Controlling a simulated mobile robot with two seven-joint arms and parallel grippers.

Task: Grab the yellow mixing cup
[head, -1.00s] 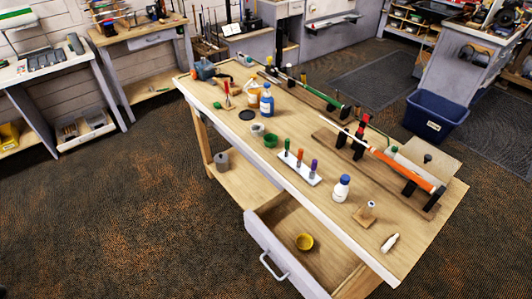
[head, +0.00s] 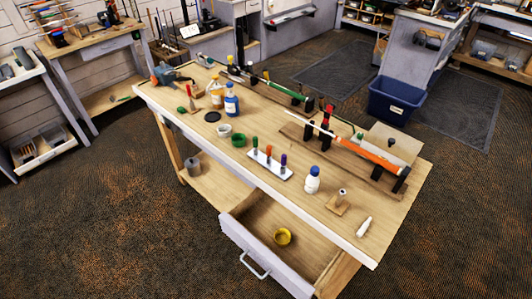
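The yellow mixing cup (head: 283,236) sits alone inside the open drawer (head: 262,222) at the front of the wooden workbench (head: 205,141). It looks upright, with its open top facing up. Neither of my grippers shows in the head view.
Golf clubs lie in clamps along the back. Carpet in front of the bench is clear. A blue bin (head: 394,103) stands behind.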

